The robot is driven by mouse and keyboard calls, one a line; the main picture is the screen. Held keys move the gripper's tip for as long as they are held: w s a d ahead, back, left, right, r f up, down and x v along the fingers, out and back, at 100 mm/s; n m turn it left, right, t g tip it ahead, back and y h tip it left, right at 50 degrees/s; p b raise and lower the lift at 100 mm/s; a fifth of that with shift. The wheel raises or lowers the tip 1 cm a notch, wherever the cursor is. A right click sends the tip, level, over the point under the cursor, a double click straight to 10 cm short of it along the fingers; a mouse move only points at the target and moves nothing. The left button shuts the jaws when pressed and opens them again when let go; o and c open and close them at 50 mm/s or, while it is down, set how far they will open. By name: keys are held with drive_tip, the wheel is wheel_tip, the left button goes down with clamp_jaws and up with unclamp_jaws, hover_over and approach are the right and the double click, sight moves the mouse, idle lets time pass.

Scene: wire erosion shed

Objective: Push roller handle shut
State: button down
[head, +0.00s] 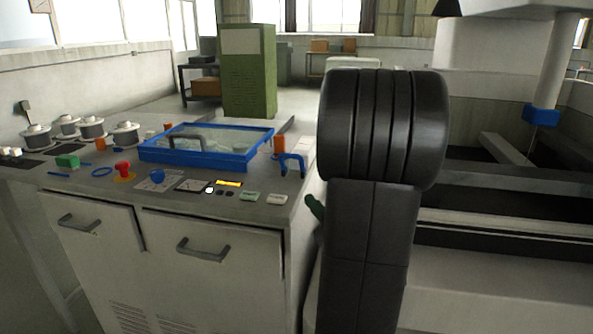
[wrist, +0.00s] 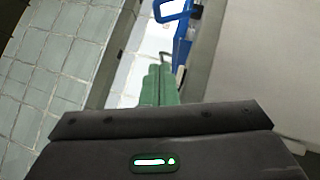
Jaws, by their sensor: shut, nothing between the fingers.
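A blue U-shaped handle (head: 292,162) stands at the right end of the grey cabinet top and looks like the roller handle. In the wrist view a blue looped handle (wrist: 172,10) on a blue bar shows at the top, partly cut off by the frame edge. My gripper (wrist: 160,72) has green fingers lying together, empty, pointing toward the blue part and apart from it in the picture.
A blue-framed tray with a lid (head: 205,145), a red button (head: 123,170) and several spools sit on the cabinet top. Two cabinet doors (head: 205,248) face front. A large pale machine (head: 500,290) stands at right. A green locker (head: 249,75) stands behind on open floor.

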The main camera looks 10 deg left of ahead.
sight(286, 157)
drive_tip(key=shift+a, duration=0.1)
drive_tip(key=p+x, duration=0.2)
drive_tip(key=x, duration=0.7)
drive_tip(key=shift+w+a+r, duration=0.1)
drive_tip(key=shift+a+r, duration=0.05)
drive_tip(key=w, duration=0.1)
drive_tip(key=w+r, duration=0.1)
drive_tip(key=w, duration=0.1)
drive_tip(key=shift+w+p, duration=0.15)
drive_tip(key=shift+p, duration=0.25)
drive_tip(key=shift+w+r, duration=0.15)
drive_tip(key=shift+w, duration=0.3)
drive_tip(key=shift+r, duration=0.15)
